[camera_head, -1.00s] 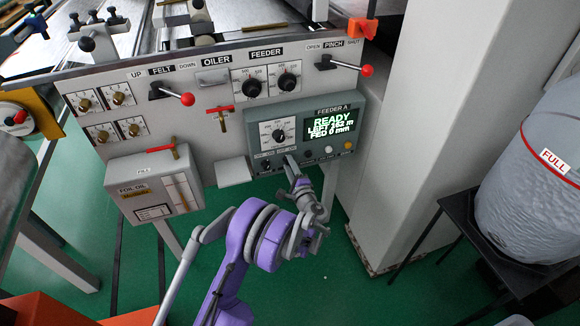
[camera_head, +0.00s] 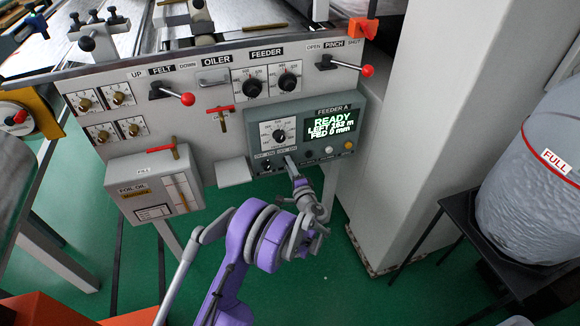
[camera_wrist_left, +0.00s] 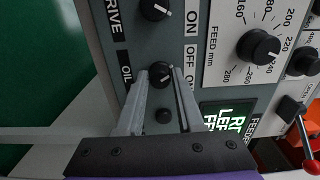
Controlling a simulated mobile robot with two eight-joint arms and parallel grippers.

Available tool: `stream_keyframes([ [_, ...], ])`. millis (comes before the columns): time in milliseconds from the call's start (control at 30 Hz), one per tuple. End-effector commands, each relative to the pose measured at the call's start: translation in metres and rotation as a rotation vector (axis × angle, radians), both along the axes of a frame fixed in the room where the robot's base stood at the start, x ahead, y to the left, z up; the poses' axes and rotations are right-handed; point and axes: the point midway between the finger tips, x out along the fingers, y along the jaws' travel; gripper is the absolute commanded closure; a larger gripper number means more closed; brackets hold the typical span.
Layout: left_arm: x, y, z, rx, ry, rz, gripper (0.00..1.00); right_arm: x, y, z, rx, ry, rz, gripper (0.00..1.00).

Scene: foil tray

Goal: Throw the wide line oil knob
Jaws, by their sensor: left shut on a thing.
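The oil knob (camera_wrist_left: 160,74) is a small round black knob with a white pointer line. It sits on the grey-green feeder panel (camera_head: 345,113), by the OIL label. My left gripper (camera_wrist_left: 159,82) has its two fingers on either side of this knob, shut on it. In the head view my left gripper (camera_head: 290,163) reaches up to the panel's lower edge, and its fingers hide the knob. The drive knob (camera_wrist_left: 154,9) is beside it, free; it also shows in the head view (camera_head: 267,163). My right gripper is not in view.
A feed dial (camera_wrist_left: 258,47) sits near the oil knob. The foil oil box (camera_head: 154,187) is at left, and a pale column (camera_head: 405,130) stands at right.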

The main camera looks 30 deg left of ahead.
Motion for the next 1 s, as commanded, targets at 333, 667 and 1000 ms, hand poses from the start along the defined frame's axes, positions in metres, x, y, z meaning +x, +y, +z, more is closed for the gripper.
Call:
stream_keyframes([
  [333, 0.000, 0.000, 0.000, -0.001, 0.001, 0.000, 0.35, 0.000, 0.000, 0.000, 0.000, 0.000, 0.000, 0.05],
  [667, -0.004, -0.006, 0.000, 0.000, 0.000, -0.001, 0.35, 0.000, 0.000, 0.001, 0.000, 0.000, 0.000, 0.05],
  [1000, -0.046, -0.056, 0.001, 0.000, 0.000, -0.003, 0.35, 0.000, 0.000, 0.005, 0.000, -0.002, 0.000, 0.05],
])
